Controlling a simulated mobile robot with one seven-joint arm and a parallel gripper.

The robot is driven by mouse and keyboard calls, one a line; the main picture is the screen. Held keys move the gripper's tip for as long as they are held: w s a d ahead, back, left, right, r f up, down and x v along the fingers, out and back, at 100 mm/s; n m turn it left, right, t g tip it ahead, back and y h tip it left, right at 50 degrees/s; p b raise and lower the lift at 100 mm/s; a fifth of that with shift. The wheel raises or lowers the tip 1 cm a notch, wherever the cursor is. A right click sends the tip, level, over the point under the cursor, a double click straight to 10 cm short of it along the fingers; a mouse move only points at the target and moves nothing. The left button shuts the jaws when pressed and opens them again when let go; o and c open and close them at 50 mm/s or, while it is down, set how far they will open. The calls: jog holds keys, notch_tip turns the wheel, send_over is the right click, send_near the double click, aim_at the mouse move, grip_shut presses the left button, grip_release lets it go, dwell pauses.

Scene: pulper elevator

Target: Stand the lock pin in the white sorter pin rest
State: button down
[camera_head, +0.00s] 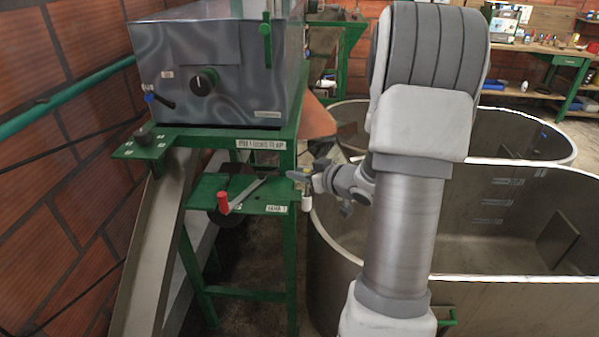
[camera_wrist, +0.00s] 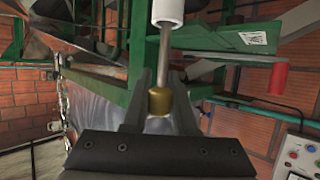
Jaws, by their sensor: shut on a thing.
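My gripper (camera_head: 303,176) is at the right end of the green stand's lower shelf. In the wrist view its two dark fingers (camera_wrist: 159,84) are shut on the brass-coloured knob of the lock pin (camera_wrist: 164,50). The pin's thin steel shaft runs from the knob to the white sorter pin rest (camera_wrist: 168,10), cut off by the top edge of that view. In the head view the small white rest (camera_head: 307,202) is just below my gripper. The shaft's far end meets the rest in the picture; I cannot tell how far it is inside.
A red-handled crank (camera_head: 223,202) lies over the green shelf (camera_head: 254,196) to the left; the red handle also shows in the wrist view (camera_wrist: 278,78). A steel machine (camera_head: 225,75) stands above. Large metal tanks (camera_head: 490,235) fill the right, behind my arm.

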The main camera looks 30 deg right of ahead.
jog(key=shift+f+b, duration=0.8)
jog(key=shift+f, duration=0.4)
jog(key=c, duration=0.6)
grip_release()
jog(key=shift+r, duration=0.1)
jog(key=p+v, duration=0.2)
jog(key=v, duration=1.5)
jog(key=shift+s+p, duration=0.25)
jog(key=shift+p, duration=0.1)
jog(key=shift+d, duration=0.1)
